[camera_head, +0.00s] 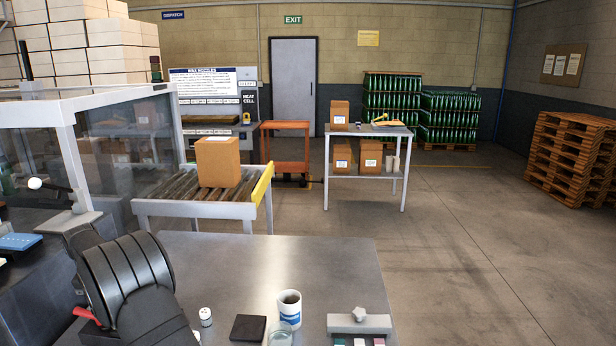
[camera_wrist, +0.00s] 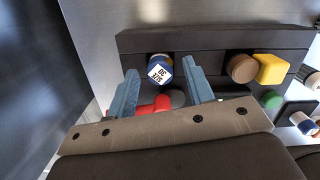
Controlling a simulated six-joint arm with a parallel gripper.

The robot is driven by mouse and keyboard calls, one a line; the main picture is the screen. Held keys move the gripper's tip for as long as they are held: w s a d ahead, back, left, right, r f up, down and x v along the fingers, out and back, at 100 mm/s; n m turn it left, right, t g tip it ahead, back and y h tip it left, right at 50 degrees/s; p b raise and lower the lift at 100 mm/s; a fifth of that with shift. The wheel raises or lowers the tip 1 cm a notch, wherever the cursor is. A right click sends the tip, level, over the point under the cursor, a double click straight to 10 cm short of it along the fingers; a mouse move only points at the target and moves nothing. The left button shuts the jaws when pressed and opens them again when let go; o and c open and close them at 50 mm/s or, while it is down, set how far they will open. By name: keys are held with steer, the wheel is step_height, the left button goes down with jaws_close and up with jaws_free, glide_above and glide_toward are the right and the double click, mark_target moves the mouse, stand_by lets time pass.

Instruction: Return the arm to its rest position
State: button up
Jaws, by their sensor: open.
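My gripper (camera_wrist: 160,70) shows in the wrist view with its two blue-grey fingers apart. A round blue-and-white piece with a "SIZE 30" label (camera_wrist: 159,71) appears between the fingertips, on or just in front of a dark rack (camera_wrist: 210,40). No finger is seen closed on it; I cannot tell the gap in depth. A red part (camera_wrist: 150,107) and a grey round part show lower between the fingers. In the head view my dark arm is at the lower left, and my gripper cannot be made out there.
The rack also holds a brown round piece (camera_wrist: 242,68) and a yellow block (camera_wrist: 272,69). On the steel table (camera_head: 250,260) stand a mug (camera_head: 289,305), a clear glass (camera_head: 280,334), a dark square pad (camera_head: 248,328) and a small white bottle (camera_head: 206,316). A roller conveyor (camera_head: 160,208) carries a carton (camera_head: 218,160).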

step_height(320, 180, up, 12)
steer(key=s, duration=0.1)
steer(key=f, duration=0.8)
steer(key=w+f, duration=0.1)
steer(key=f, duration=0.3)
steer(key=shift+r, duration=0.25)
step_height(320, 180, up, 3)
steer(key=shift+r, duration=0.2)
steer(key=w+d+r, duration=0.4)
steer(key=d+r, duration=0.3)
steer(key=d, duration=0.4)
steer(key=s+d+f+m+g, duration=0.1)
steer(key=s+d+m, duration=0.4)
steer(key=d+m, duration=0.4)
steer(key=s+d+f+m+h, duration=0.1)
steer(key=s+d+m, duration=0.4)
steer(key=d+m, duration=0.4)
steer(key=m, duration=0.5)
steer(key=shift+s+f+g+h, duration=0.3)
steer(key=shift+s+f+g, duration=0.05)
steer(key=shift+s+g, duration=0.05)
steer(key=shift+d, duration=0.1)
